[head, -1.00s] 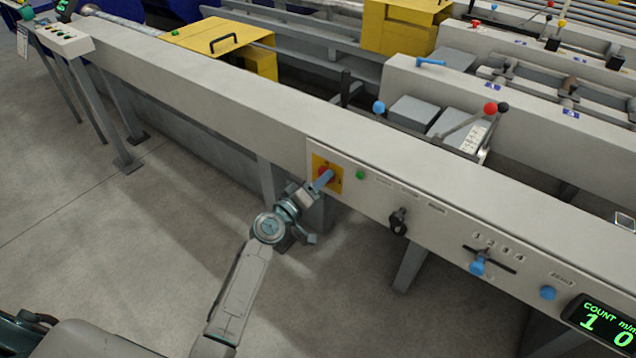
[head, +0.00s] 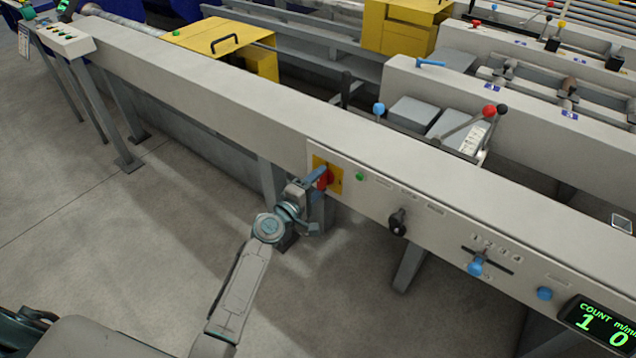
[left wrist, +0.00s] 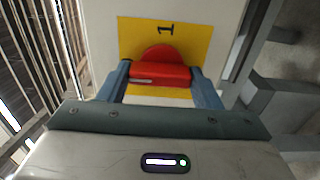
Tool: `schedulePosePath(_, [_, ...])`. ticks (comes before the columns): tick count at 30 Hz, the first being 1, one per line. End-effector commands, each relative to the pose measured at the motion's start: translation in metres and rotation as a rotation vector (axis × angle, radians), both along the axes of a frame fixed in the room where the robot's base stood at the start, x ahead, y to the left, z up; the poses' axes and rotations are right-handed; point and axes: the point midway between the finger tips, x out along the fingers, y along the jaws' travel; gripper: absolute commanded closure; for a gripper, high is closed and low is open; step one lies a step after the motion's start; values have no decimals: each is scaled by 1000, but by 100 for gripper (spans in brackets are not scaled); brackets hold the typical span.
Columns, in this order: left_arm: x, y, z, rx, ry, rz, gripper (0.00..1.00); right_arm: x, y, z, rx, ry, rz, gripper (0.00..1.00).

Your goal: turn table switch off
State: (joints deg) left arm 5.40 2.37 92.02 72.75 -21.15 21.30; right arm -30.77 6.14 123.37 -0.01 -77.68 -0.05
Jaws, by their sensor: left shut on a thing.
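The table switch is a red rotary knob on a yellow plate on the front panel of the long grey table. In the head view the red knob (head: 325,178) is partly hidden by my gripper, and the yellow plate (head: 337,184) shows around it. In the left wrist view the red knob (left wrist: 160,72) sits between my two blue fingers, with a "1" on the yellow plate (left wrist: 205,42) above it. My left gripper (head: 318,178) is shut on the knob; it also shows in the left wrist view (left wrist: 160,85). My right gripper is not in view.
Right of the switch on the panel are a green button (head: 360,176), a black selector (head: 397,222), a blue slider knob (head: 476,267), a blue button (head: 544,293) and a green-lit counter display (head: 600,325). Grey table legs stand below. The floor in front is clear.

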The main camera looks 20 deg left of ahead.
Motion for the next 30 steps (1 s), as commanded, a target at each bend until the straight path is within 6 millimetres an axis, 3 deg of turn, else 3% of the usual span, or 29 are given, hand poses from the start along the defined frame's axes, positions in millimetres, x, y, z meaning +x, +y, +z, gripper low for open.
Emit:
schedulePosePath(13, [0,0,-1,-11,6,0,65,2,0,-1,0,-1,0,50])
schedulePosePath(14, [0,0,-1,-11,6,0,36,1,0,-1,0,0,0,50])
schedulePosePath(16, [0,0,-1,-10,6,0,22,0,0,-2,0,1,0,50])
schedulePosePath(26, [-2,1,-1,-8,4,0,20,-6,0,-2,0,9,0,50])
schedulePosePath(30, [-16,6,-2,-7,5,1,20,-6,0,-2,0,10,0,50])
